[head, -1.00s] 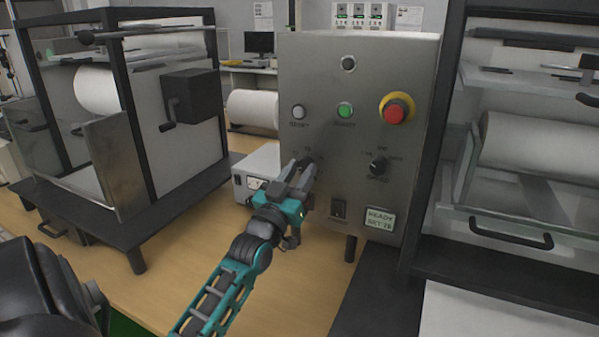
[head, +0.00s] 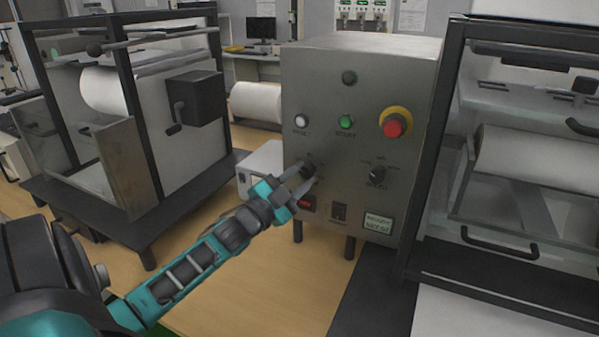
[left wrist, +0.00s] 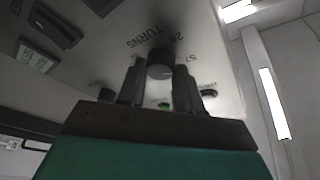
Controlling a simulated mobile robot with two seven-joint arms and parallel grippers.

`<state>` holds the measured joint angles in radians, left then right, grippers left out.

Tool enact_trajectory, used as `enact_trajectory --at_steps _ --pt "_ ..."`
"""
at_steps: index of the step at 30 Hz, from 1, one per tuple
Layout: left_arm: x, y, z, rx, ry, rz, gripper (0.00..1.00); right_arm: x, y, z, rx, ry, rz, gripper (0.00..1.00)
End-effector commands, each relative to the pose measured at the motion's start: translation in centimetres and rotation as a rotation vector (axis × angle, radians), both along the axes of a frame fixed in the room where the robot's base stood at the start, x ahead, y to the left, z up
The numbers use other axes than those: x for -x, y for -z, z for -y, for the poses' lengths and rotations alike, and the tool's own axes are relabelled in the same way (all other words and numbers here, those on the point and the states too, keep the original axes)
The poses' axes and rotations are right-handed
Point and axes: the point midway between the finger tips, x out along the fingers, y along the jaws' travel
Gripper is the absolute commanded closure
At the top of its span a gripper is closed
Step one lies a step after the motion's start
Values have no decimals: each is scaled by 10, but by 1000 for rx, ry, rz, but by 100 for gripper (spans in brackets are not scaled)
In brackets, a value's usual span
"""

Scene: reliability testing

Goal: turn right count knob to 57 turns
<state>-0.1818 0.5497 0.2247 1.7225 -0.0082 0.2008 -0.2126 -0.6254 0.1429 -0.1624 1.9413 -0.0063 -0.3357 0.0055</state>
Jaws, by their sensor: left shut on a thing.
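The count knob (head: 307,166) is a small dark knob on the front of the grey metal control box (head: 345,75). My left gripper (head: 303,178) reaches it from the lower left and is shut on it, with its fingers on either side. In the left wrist view the round knob (left wrist: 160,64) sits between the two fingers (left wrist: 159,88), below the TURNS lettering. A 57 mark shows right of the knob there. The small display (head: 378,222) has a blurred lower line that seems to read SET 57. My right gripper is out of view.
A speed knob (head: 377,173) is to the right. Above are a white button (head: 301,121), a green button (head: 345,121) and a red emergency stop (head: 394,125). Below are a red-lit switch (head: 306,203) and a black switch (head: 339,212). Framed roll machines stand on both sides.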

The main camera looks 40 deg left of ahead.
Motion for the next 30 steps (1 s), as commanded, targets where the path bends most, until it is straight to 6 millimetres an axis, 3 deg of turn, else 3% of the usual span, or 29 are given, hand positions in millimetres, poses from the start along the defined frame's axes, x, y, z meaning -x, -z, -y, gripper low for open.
enact_trajectory --at_steps 20,21,28,30 --pt "0 0 0 -65 0 -21 96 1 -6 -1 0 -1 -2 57" --pt "0 0 0 -64 0 -21 65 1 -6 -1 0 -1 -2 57" --pt "0 0 0 -64 0 -21 43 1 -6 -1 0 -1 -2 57" --pt "0 0 0 -64 0 -21 40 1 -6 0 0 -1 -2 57"
